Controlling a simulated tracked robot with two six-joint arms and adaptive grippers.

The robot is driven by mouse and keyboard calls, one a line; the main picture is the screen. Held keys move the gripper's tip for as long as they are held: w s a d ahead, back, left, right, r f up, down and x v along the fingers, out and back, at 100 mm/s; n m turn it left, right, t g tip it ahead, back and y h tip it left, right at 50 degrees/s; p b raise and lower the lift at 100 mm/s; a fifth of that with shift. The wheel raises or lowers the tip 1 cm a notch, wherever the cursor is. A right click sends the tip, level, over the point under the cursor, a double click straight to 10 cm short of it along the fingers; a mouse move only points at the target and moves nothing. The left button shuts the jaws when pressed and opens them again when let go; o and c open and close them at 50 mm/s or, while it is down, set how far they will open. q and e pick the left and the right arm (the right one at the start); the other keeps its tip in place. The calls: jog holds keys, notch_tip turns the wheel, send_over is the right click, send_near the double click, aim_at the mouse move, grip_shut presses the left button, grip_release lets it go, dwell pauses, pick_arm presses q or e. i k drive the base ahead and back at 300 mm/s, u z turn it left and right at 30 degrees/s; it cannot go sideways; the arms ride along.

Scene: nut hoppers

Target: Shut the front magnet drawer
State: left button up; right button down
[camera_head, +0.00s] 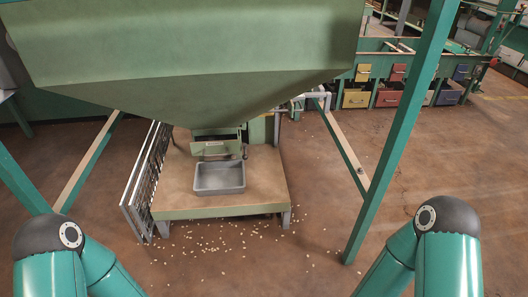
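A pale green drawer-like unit (214,148) with a small label or handle on its front sits below the large green hopper (190,60), above the back of a low platform. It looks like the magnet drawer, and its front panel seems to stand forward of the housing behind it. How far it is out cannot be told at this size. The hopper's lower edge hides what is above it. Only the teal links and black joints of my two arms show at the bottom left and bottom right. Both my grippers are out of the picture.
A grey bin (220,178) stands on the tan platform (262,190) in front of the drawer. A slatted rack (146,180) leans at its left. Green posts (402,125) flank the hopper. Nuts (235,240) lie scattered on the floor. Coloured drawers (388,98) stand far right.

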aim_at(213, 145)
jog(key=u, duration=0.2)
jog(key=i, duration=0.8)
jog(key=z, duration=0.2)
jog(key=k, duration=0.85)
jog(key=u, duration=0.15)
jog(key=i, duration=0.9)
jog(key=z, duration=0.05)
